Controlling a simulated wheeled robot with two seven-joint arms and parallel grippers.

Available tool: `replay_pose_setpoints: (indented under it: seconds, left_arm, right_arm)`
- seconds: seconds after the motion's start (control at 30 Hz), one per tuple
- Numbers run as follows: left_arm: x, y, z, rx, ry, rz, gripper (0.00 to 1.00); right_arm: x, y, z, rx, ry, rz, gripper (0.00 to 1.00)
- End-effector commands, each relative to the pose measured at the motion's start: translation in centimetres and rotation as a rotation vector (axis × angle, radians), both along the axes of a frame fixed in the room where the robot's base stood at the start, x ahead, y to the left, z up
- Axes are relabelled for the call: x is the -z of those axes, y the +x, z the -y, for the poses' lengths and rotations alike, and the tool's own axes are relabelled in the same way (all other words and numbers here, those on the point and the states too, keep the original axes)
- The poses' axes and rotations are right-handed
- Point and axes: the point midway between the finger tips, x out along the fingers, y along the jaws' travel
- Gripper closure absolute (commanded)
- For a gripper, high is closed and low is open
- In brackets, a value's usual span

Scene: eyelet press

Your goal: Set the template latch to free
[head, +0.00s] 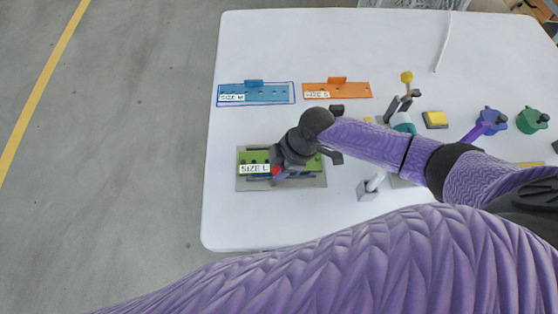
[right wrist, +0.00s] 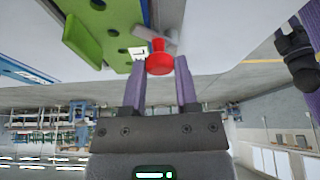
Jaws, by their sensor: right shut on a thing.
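The green template (head: 255,157) labelled "SIZE L" lies on a grey base plate (head: 310,182) at the left front of the table. A red knob (head: 276,170) shows at its front edge, beside my right gripper (head: 274,172). In the right wrist view the red knob (right wrist: 160,60) sits between the two fingers of my right gripper (right wrist: 161,85), which is shut on it. A grey piece behind the knob shows next to the green template (right wrist: 115,25). My gripper and arm hide part of the template in the head view. My left gripper is not in view.
A blue "SIZE M" template (head: 270,94) and an orange "SIZE S" template (head: 350,91) lie behind. A yellow-topped block (head: 435,119), a blue knob-like piece (head: 491,118) and a green one (head: 530,120) stand to the right.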

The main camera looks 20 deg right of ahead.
Motion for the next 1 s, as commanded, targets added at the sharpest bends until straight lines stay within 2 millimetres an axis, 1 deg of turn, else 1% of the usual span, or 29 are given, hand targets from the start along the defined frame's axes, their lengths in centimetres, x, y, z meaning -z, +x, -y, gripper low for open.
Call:
replay_pose_setpoints:
  seconds: [0.03,0.1,0.5,0.7,1.0]
  left_arm:
    - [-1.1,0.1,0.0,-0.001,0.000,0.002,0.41]
    - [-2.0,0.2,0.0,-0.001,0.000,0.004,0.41]
    - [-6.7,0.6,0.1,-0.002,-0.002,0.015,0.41]
    - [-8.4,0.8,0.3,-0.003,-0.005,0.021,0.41]
    - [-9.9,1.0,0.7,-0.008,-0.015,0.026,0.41]
  right_arm:
    - [-0.6,-0.2,0.0,0.035,0.000,-0.002,1.00]
    - [-0.6,-0.3,0.0,0.100,0.000,-0.002,1.00]
    - [-0.6,-1.1,0.1,0.476,0.002,-0.002,1.00]
    - [-0.5,-1.4,0.0,0.641,0.001,-0.001,1.00]
    - [-0.3,-1.7,-0.1,0.812,0.001,-0.001,1.00]
